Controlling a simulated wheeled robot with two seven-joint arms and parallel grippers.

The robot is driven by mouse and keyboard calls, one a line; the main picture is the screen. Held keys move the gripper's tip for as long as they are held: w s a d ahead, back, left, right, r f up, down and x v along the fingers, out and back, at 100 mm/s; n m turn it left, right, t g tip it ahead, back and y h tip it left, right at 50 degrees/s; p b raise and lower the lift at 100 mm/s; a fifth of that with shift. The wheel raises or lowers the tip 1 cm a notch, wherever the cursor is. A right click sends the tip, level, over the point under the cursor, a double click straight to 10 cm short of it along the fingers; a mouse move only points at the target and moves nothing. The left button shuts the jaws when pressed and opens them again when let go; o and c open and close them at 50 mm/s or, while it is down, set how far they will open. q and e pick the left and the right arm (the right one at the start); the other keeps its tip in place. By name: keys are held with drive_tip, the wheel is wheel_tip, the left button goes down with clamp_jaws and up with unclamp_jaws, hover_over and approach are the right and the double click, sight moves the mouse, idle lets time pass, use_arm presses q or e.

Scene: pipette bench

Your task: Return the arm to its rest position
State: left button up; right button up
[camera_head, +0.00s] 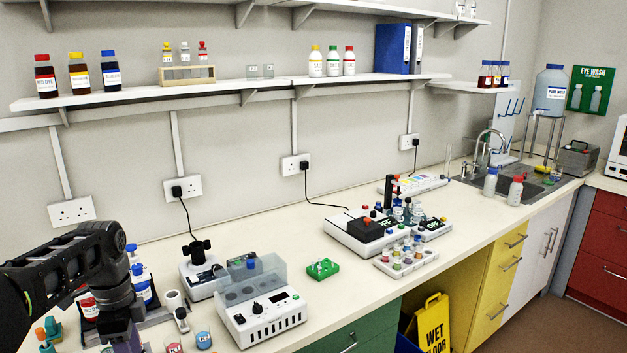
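My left arm (75,262) comes in from the left edge, over the left end of the bench. It bends downward, and its lower part leaves the picture at the bottom edge. The fingers of my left gripper do not show, so I cannot see whether it holds anything. My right arm and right gripper are not in view.
Bottles with blue caps (141,287) stand close beside my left arm, partly hidden by it. A white device with a clear cover (262,318), a green rack (322,268) and a black-topped device (366,232) stand farther right. A shelf (230,88) runs along the wall above.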

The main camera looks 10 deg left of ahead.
use_arm(q)
drive_tip(key=s+d+f+n+h, duration=0.1)
drive_tip(key=d+f+n, duration=0.2)
drive_tip(key=d+f, duration=0.8)
drive_tip(key=d+f+n+h, duration=0.2)
drive_tip(key=d+f, duration=0.6)
drive_tip(key=f, duration=0.6)
drive_tip(key=s+d+f+n, duration=0.5)
drive_tip(key=s+d+f, duration=0.1)
drive_tip(key=s, duration=0.4)
drive_tip(key=s+d+f+n+t, duration=0.1)
drive_tip(key=s+d+f+n, duration=0.4)
drive_tip(key=s, duration=0.5)
wheel_tip(320, 180, down, 3)
drive_tip(key=shift+s+d+r+h, duration=0.15)
drive_tip(key=shift+s+d+h, duration=0.25)
drive_tip(key=shift+d, duration=0.85)
